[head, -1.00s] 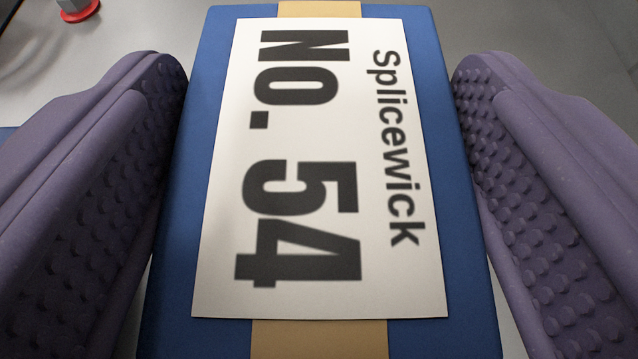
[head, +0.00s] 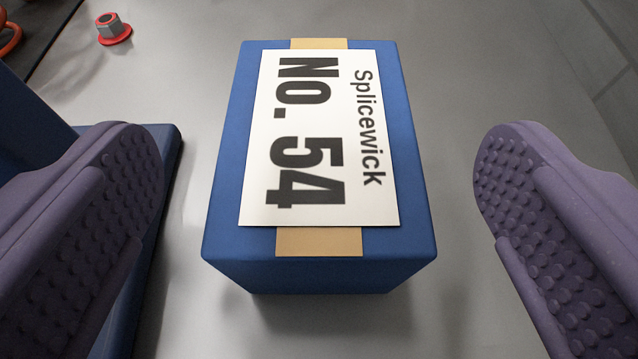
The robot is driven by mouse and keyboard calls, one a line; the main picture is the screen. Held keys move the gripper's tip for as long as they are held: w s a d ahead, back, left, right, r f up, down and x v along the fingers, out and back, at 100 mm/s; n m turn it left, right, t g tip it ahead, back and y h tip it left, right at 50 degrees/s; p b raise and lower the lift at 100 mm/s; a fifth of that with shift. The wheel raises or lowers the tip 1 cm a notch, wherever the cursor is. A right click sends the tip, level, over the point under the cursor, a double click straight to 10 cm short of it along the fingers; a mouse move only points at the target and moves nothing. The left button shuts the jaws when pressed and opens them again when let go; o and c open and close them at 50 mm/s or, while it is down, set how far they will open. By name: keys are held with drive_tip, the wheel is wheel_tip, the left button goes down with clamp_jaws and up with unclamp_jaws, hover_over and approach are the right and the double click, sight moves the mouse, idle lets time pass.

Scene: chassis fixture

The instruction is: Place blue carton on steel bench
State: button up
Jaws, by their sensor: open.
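The blue carton (head: 230,200) stands on the grey steel bench (head: 460,110) in the middle of the head view. It has a tan tape strip and a white label reading "Splicewick No. 54". My gripper (head: 318,180) is open, with one purple studded finger to the left of the carton and one to the right. Clear gaps show between both fingers and the carton, and nothing is held. The carton's far side and underside are hidden.
A blue object (head: 172,165) lies on the left, partly hidden behind my left finger. A grey hex nut-like part with a red flange (head: 112,30) sits at the upper left, near a dark mat edge (head: 40,35). The bench right of the carton is clear.

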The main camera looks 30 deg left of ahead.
drive_tip(key=p+v, duration=0.2)
drive_tip(key=v, duration=0.6)
drive_tip(key=w+d+g+h, duration=0.2)
drive_tip(key=w+d+h, duration=0.15)
drive_tip(key=w, duration=0.45)
drive_tip(key=w+d+r+m+t+h, duration=0.1)
drive_tip(key=w+r, duration=0.1)
drive_tip(key=r, duration=0.7)
drive_tip(key=w+d+r+t+h, duration=0.1)
drive_tip(key=w+d+r, duration=0.1)
drive_tip(key=r, duration=0.6)
drive_tip(key=s+r+m+t+h, duration=0.1)
drive_tip(key=s+r, duration=0.1)
drive_tip(key=r, duration=0.8)
drive_tip(key=s+r+m+t, duration=0.1)
drive_tip(key=s+r, duration=0.2)
drive_tip(key=r, duration=0.7)
drive_tip(key=s+d+r+m+t, duration=0.1)
drive_tip(key=s+d+r+m, duration=0.1)
drive_tip(key=s+r, duration=0.4)
drive_tip(key=s+d+r+m+t, duration=0.1)
drive_tip(key=s+d+r, duration=0.1)
drive_tip(key=s+r, duration=0.4)
wheel_tip(320, 180, up, 6)
drive_tip(key=shift+d+f+m+h, duration=0.15)
drive_tip(key=shift+f+m+h, duration=0.05)
drive_tip(key=shift+m+h, duration=0.25)
